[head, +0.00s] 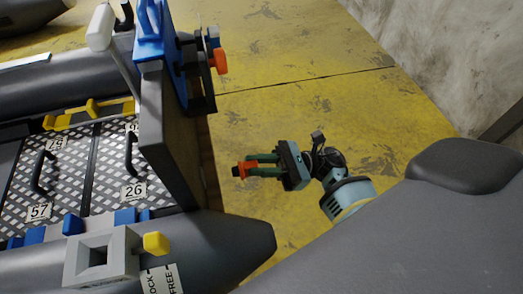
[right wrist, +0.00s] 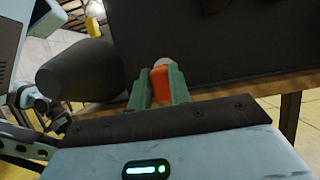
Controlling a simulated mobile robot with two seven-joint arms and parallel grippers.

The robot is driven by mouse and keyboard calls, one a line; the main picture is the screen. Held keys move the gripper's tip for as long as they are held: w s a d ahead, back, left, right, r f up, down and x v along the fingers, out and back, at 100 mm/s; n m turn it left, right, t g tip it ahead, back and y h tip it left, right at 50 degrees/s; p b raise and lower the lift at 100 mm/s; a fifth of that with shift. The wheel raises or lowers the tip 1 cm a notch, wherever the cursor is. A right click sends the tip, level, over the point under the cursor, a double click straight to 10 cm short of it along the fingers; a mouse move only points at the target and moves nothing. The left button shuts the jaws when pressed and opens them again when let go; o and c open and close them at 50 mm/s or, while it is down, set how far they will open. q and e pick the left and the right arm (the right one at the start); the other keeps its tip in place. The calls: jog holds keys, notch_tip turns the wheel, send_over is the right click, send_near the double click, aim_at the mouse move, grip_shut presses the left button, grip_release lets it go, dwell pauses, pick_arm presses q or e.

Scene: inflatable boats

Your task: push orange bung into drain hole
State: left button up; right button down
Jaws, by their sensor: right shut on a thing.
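My right gripper (head: 250,165) is shut on the orange bung (head: 239,171), which sticks out past its green fingertips toward the boat. In the right wrist view the bung (right wrist: 160,84) sits between the two fingers, with a pale round end (right wrist: 163,63) beyond it, against or close to a dark surface. The grey transom (head: 172,150) stands left of the gripper in the head view, with a gap between it and the bung there. I cannot make out the drain hole in either view. My left gripper is not in view.
A bracket with another orange part (head: 220,61) hangs on the transom's upper end. Dark boat tubes (head: 215,240) lie below, near a yellow knob (head: 156,243). A large grey shape (head: 400,235) fills the lower right. Yellow floor (head: 340,100) is clear around the gripper.

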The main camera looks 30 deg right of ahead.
aim_at(235, 170)
jog(key=shift+w+a+p, duration=0.15)
jog(key=shift+w+a, duration=0.05)
jog(key=shift+a, duration=0.45)
jog(key=shift+w+a+p, duration=0.15)
jog(key=shift+w+a, duration=0.05)
jog(key=shift+a, duration=0.5)
jog(key=shift+w+a+p, duration=0.15)
jog(key=shift+w+a, duration=0.05)
jog(key=shift+a, duration=0.45)
jog(key=shift+w+a+b, duration=0.15)
jog(key=shift+a+b, duration=0.15)
jog(key=shift+a, duration=0.3)
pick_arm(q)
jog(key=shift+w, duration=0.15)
pick_arm(e)
jog(key=shift+w+a, duration=0.1)
jog(key=shift+a, duration=0.2)
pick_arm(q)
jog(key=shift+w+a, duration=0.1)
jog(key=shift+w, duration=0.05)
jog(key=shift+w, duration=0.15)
pick_arm(e)
jog(key=shift+r, duration=0.2)
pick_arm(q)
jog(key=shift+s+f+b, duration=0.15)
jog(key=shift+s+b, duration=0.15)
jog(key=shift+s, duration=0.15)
pick_arm(e)
jog(key=shift+a, duration=0.2)
